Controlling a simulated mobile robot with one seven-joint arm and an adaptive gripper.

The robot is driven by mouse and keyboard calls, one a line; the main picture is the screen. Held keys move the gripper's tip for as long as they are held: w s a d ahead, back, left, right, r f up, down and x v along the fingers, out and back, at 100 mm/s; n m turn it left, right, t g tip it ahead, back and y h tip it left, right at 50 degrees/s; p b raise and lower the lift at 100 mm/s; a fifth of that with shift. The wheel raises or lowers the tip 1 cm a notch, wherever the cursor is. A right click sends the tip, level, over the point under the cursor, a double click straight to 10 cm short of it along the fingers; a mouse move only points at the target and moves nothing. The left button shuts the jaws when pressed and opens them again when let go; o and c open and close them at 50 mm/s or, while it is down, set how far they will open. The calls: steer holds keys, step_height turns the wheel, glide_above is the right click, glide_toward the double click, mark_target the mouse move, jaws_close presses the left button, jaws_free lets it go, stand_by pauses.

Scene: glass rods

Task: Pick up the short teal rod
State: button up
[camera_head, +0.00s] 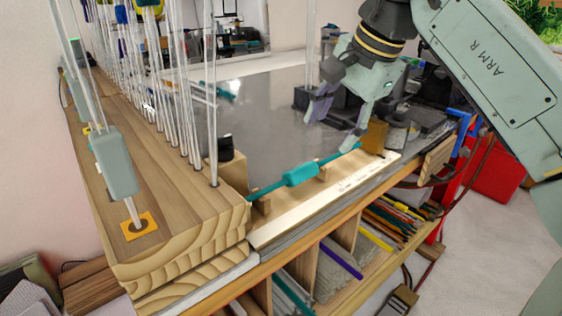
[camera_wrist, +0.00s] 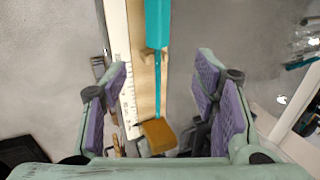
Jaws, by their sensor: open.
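The short teal rod (camera_head: 302,174) lies across small wooden supports along the front edge of the grey bench. It has a thick teal sleeve in its middle and thin ends. In the wrist view the thick sleeve (camera_wrist: 157,25) is at the top centre, and a thin end runs down towards an amber-brown block (camera_wrist: 160,136). My gripper (camera_head: 335,122) is open and empty above the bench, near the rod's right end. In the wrist view the purple-padded fingers (camera_wrist: 163,78) stand wide apart, one on either side of the rod's thin end, not touching it.
A wooden rack (camera_head: 170,190) with several upright glass rods stands at the left, close to the rod's left end. A pale ruler strip (camera_head: 320,203) runs along the bench's front edge. Dark equipment (camera_head: 425,118) stands at the right. The grey benchtop (camera_head: 265,120) behind the rod is mostly clear.

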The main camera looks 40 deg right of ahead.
mark_target(315, 165)
steer(key=x, duration=0.5)
steer(key=shift+d+f, duration=0.25)
steer(key=shift+f, duration=0.1)
steer(key=b+x, duration=0.2)
steer(key=x, duration=0.2)
steer(key=shift+s+d+f, duration=0.1)
steer(key=shift+s, duration=0.05)
steer(key=shift+w+f, duration=0.3)
steer(key=shift+r, duration=0.1)
steer(key=shift+s, duration=0.1)
steer(key=shift+c, duration=0.3)
jaws_close()
steer(key=shift+r, duration=0.15)
